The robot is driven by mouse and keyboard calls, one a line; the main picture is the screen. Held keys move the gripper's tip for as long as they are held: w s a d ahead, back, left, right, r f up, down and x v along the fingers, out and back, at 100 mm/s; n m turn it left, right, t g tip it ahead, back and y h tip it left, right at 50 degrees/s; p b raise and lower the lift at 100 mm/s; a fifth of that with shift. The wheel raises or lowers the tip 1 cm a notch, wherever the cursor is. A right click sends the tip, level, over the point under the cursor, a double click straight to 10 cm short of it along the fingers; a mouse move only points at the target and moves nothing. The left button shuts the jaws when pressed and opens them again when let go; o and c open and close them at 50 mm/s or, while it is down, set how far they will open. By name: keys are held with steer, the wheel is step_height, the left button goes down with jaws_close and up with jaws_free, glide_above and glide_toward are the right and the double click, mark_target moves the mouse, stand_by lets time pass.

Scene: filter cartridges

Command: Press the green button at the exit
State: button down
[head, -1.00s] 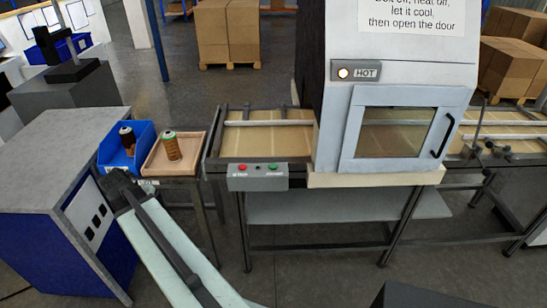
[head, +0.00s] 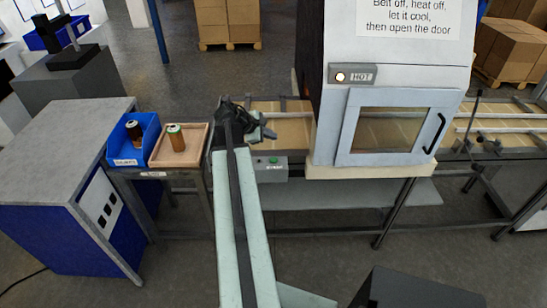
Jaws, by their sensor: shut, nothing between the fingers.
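The green button (head: 273,160) is on top of a small grey control box (head: 272,175) at the front of the conveyor, left of the oven. The left part of the box, where the red button is, is hidden behind my arm. My gripper (head: 266,133) is shut and empty. It appears just above and slightly left of the green button in the picture, over the near side of the belt. It looks apart from the button, but its height above it is hard to judge.
The oven (head: 392,125) stands right of the box with its door shut and a lit lamp beside a HOT label. The conveyor belt (head: 290,113) runs into it. At left are a blue bin (head: 122,158) and a wooden tray (head: 156,157), each with a cartridge.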

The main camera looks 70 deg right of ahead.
mark_target(271, 160)
steer(key=shift+f, duration=0.15)
step_height(271, 160, down, 9)
steer(key=b, duration=0.9)
steer(key=shift+w, duration=0.1)
stand_by(1.4)
steer(key=shift+f+b, duration=0.2)
steer(key=shift+b, duration=0.1)
steer(key=shift+f+b, duration=0.45)
steer(key=shift+b, duration=0.05)
stand_by(0.6)
steer(key=shift+r, duration=0.15)
steer(key=shift+r+p, duration=0.7)
steer(key=shift+p, duration=0.2)
